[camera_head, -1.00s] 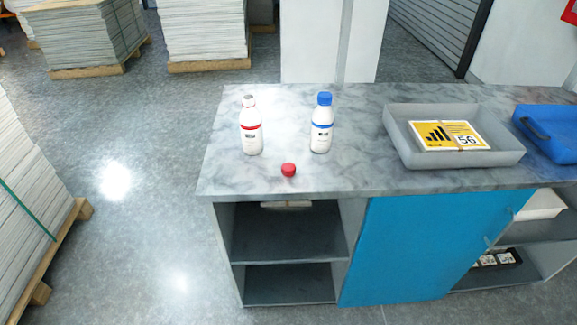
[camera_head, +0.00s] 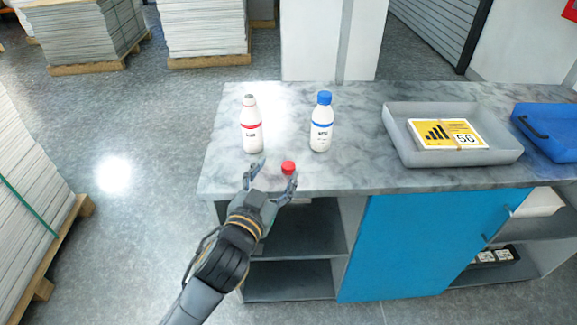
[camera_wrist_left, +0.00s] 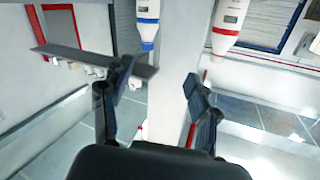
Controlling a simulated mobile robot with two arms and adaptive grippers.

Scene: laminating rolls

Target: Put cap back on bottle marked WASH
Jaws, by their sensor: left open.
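A white bottle with a red ring (camera_head: 251,128) stands upright and uncapped at the counter's left part. Its label is too small to read surely. A red cap (camera_head: 288,167) lies on the counter near the front edge, in front of the bottles. My left gripper (camera_head: 273,173) is open at the front edge, its fingers spread, the right fingertip close to the cap. I cannot tell if they touch. In the left wrist view its fingers (camera_wrist_left: 160,95) are apart with nothing clear between them; the red-ringed bottle (camera_wrist_left: 229,18) appears inverted there. My right gripper is not in view.
A white bottle with a blue cap (camera_head: 321,125) stands right of the red-ringed one. A grey tray (camera_head: 400,153) holding a yellow card and a blue tray (camera_head: 548,148) are farther right. The marble counter (camera_head: 350,178) is clear between the bottles and grey tray.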

